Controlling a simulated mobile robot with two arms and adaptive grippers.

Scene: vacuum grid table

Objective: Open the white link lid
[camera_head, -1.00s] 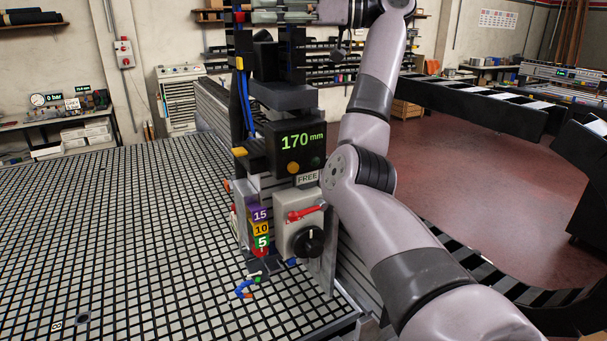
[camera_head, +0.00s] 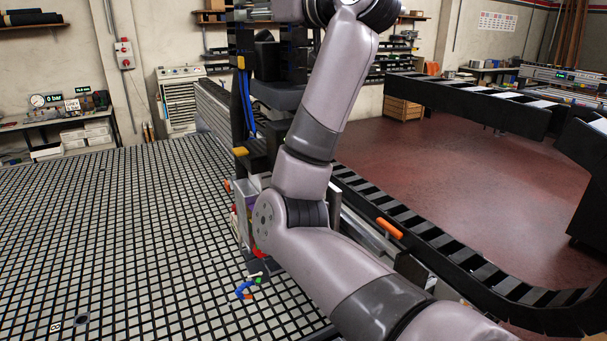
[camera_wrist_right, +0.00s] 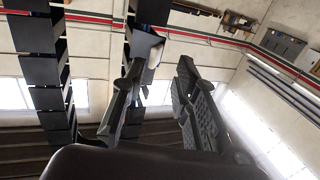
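My right gripper (camera_wrist_right: 158,105) shows in the right wrist view with its two black fingers apart and nothing clearly between their pads. A small pale piece (camera_wrist_right: 153,62) shows beyond the fingers, beside a dark plate (camera_wrist_right: 146,44). I cannot tell whether it is the white link lid or whether it is open. In the head view my right arm rises from the bottom right and leaves at the top, so its gripper is out of frame. Pale strips lie on the black link chain (camera_head: 480,103) at the upper right. My left gripper is in neither view.
The vacuum grid table (camera_head: 130,240) fills the left. My right arm hides much of the machine head. A second black chain (camera_head: 450,255) runs along the table's right side, near an orange handle (camera_head: 389,228). Red floor (camera_head: 440,170) lies open beyond.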

